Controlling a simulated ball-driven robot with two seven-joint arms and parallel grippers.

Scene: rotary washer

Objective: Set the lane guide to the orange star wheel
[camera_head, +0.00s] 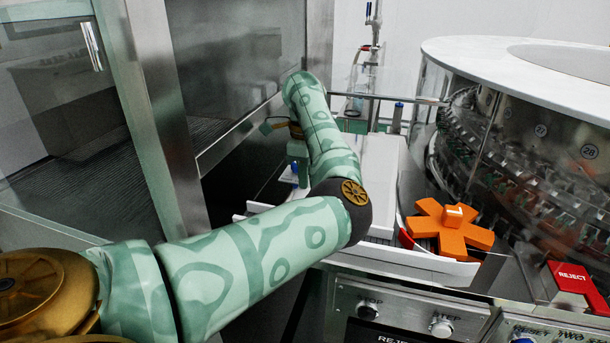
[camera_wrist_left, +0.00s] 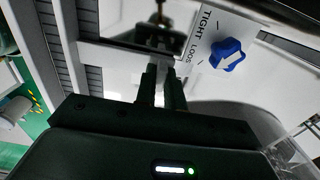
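The orange star wheel (camera_head: 450,228) lies at the right end of the white lane, with a raised hub marked "L". A blue knob (camera_wrist_left: 228,55) beside a TIGHT/LOOSE label shows in the left wrist view, to the right of my fingertips and apart from them. My left gripper (camera_head: 296,178) is beyond my elbow, partly hidden by my forearm. In the wrist view its two dark fingers (camera_wrist_left: 160,72) have a narrow gap between them, and I see nothing held there. I cannot clearly make out the lane guide. My right gripper is out of view.
The round washer (camera_head: 520,75) stands at the right. A steel-framed glass door (camera_head: 150,100) is at the left. A metal stand (camera_head: 372,60) rises behind the lane.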

